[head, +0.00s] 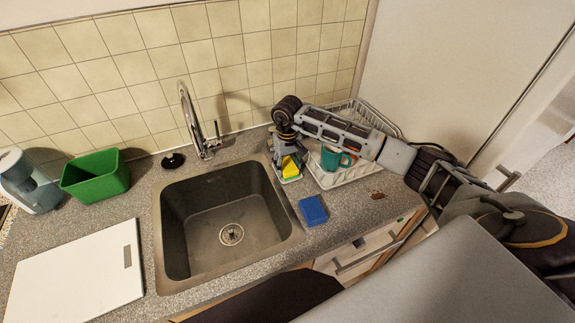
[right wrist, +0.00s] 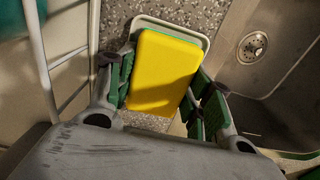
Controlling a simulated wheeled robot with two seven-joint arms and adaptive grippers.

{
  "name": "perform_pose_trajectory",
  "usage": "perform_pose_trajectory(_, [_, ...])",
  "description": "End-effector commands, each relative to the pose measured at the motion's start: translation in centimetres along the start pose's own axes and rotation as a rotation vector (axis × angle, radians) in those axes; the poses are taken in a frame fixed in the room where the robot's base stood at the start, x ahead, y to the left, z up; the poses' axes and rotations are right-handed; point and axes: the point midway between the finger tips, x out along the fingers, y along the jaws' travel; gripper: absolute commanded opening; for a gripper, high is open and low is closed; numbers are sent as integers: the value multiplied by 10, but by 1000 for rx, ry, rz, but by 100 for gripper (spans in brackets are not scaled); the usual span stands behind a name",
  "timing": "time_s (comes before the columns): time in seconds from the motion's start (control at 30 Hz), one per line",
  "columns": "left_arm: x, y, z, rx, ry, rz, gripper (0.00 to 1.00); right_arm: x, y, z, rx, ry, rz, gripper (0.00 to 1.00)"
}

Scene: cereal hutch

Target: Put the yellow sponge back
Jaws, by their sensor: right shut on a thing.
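The yellow sponge (head: 291,167) is between the fingers of my right gripper (head: 287,155), just right of the sink. In the right wrist view the sponge (right wrist: 163,72) shows its broad yellow face, with a thin green edge at its top. My right gripper (right wrist: 162,92) is shut on it, with green finger pads at both sides. A small pale tray (right wrist: 190,29) with a raised rim lies under the sponge. I cannot tell whether the sponge touches it. My left gripper is not in view.
The sink (head: 225,215) is left of the gripper. A white dish rack (head: 345,178) with a teal mug (head: 332,160) stands close on its right. A blue sponge (head: 313,210) lies in front. A green bin (head: 95,177) and white board (head: 80,272) are at left.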

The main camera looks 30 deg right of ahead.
Motion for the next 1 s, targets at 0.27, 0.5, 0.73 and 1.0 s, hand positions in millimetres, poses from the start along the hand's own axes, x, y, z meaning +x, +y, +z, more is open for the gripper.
perform_pose_trajectory(0.27, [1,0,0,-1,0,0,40,1,0,0,0,0,0,72])
perform_pose_trajectory(0.5, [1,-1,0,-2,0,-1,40,1,0,0,0,0,0,72])
perform_pose_trajectory(0.73, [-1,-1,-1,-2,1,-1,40,-1,0,0,0,0,0,72])
perform_pose_trajectory(1.0, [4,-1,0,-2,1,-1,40,-21,0,-1,-1,3,0,72])
